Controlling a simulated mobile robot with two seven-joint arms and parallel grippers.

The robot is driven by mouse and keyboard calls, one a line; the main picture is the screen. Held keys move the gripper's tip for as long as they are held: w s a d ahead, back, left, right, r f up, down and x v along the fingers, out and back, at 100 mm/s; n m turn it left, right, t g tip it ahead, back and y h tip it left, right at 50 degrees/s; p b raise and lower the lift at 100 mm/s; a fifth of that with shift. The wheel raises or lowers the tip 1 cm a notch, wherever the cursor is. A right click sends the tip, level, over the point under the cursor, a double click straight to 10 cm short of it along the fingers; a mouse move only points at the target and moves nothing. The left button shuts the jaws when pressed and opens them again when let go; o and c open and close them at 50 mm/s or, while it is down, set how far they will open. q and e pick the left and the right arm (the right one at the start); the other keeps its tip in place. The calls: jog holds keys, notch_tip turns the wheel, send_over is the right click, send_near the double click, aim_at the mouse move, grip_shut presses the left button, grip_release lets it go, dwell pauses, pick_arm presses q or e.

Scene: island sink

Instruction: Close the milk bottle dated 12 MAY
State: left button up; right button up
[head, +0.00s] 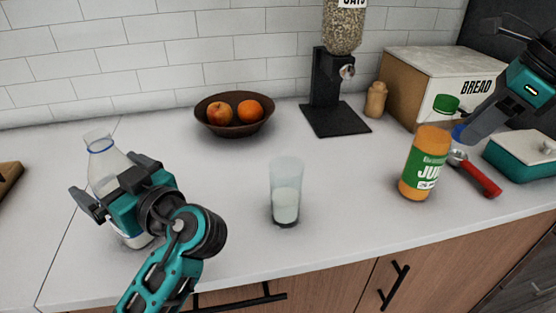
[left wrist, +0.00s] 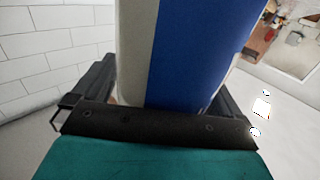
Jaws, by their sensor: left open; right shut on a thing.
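A clear milk bottle (head: 108,165) stands at the left of the counter, with a blue ring round its neck and an uncapped top. I cannot read a date on it. My left gripper (head: 114,188) is open, its fingers on either side of the bottle body. In the left wrist view the bottle's blue and white side (left wrist: 195,50) fills the space close in front of the palm. My right gripper (head: 466,128) is at the far right, shut on a small blue thing (head: 459,134) that looks like a cap, mostly hidden, beside the juice bottle.
A juice bottle (head: 420,175) with a green cap, a red-handled tool (head: 478,178) and a teal dish (head: 520,158) are near my right gripper. A fruit bowl (head: 234,127), oats dispenser (head: 327,95) and bread box (head: 405,85) are behind.

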pick_arm(q)
jog(key=shift+w+a, duration=0.1)
jog(key=shift+a, duration=0.1)
pick_arm(e)
jog(key=shift+w+a+r, duration=0.1)
jog(key=shift+w+a, duration=0.05)
jog(key=shift+a, duration=0.1)
pick_arm(q)
jog(key=shift+c, duration=0.5)
jog(key=c, duration=1)
notch_tip(320, 180, up, 20)
jog(key=p, duration=0.2)
pick_arm(e)
jog(key=shift+r, duration=0.95)
pick_arm(q)
jog(key=o, duration=0.5)
jog(key=c, duration=0.9)
jog(key=shift+o, duration=0.2)
jog(key=shift+d, duration=0.1)
pick_arm(e)
jog(key=shift+d, duration=0.1)
